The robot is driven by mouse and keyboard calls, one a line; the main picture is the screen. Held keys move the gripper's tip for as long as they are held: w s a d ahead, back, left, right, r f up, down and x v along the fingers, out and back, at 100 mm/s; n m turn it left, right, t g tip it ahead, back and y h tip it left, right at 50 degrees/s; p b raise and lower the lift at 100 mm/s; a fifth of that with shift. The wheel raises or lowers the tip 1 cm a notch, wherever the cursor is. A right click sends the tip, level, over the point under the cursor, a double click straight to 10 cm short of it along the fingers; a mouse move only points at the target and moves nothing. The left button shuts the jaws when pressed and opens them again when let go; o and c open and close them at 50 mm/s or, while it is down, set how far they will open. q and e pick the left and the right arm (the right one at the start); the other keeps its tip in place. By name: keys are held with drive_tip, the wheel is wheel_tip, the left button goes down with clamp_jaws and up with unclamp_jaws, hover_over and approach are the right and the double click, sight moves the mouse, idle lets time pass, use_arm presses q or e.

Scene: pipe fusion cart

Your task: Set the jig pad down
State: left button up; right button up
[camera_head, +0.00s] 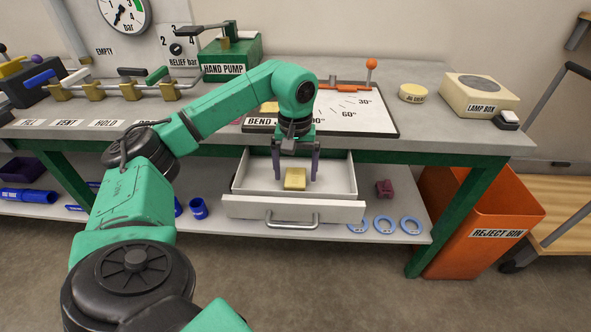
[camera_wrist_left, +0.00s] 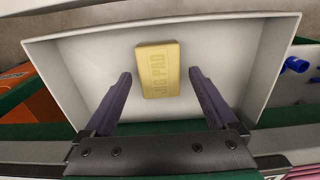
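The jig pad (camera_head: 295,183) is a small yellow block lying on the floor of the open white drawer (camera_head: 345,212). The wrist view shows the pad (camera_wrist_left: 158,68) with its lettering up, apart from the drawer walls. My left gripper (camera_head: 296,176) points down over the drawer. Its two dark fingers are spread wide, and in the wrist view the gripper (camera_wrist_left: 161,74) has a clear gap between each finger and the pad. It holds nothing. My right gripper is not in view.
The bench top (camera_head: 440,128) above the drawer carries a bend-angle board (camera_head: 365,115), a round cream pad (camera_head: 413,93), a lamp box (camera_head: 479,95) and a green hand pump (camera_head: 232,55). Blue rings (camera_head: 384,225) lie on the lower shelf. An orange reject bin (camera_head: 480,215) stands at the right.

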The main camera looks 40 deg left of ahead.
sight(296, 175)
use_arm(q)
wheel_tip(296, 175, up, 7)
drive_tip(key=shift+f+p, duration=0.1)
drive_tip(key=shift+p, duration=0.5)
wheel_tip(296, 175, up, 6)
drive_tip(key=p, duration=0.3)
drive_tip(key=shift+f, duration=0.25)
